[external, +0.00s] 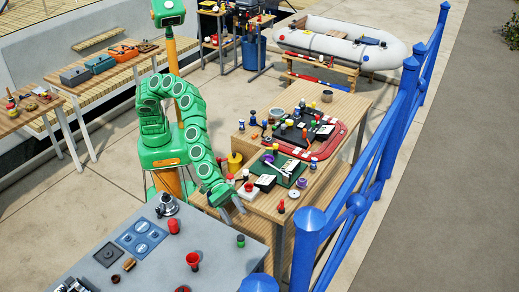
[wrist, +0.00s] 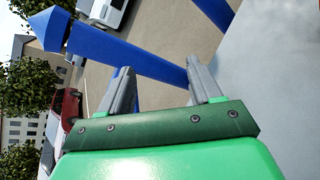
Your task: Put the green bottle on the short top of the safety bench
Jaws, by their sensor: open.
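My gripper (external: 232,211) is open and empty, at the gap between the grey counter and the near end of the wooden bench. Its two fingers (wrist: 160,70) stand apart in the wrist view with nothing between them. A small green item with a dark top (external: 240,241), which looks like the green bottle, stands on the grey counter below and slightly right of my gripper. It does not show in the wrist view. The wooden bench (external: 345,108) has tops at different levels, crowded with small objects; I cannot tell for certain that it is the safety bench.
The grey counter (external: 205,262) holds red cups and a blue panel. A blue railing (external: 340,205) runs along the bench's right side and also shows in the wrist view (wrist: 140,62). A grey inflatable boat (external: 340,42) lies behind. Workbenches stand at left.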

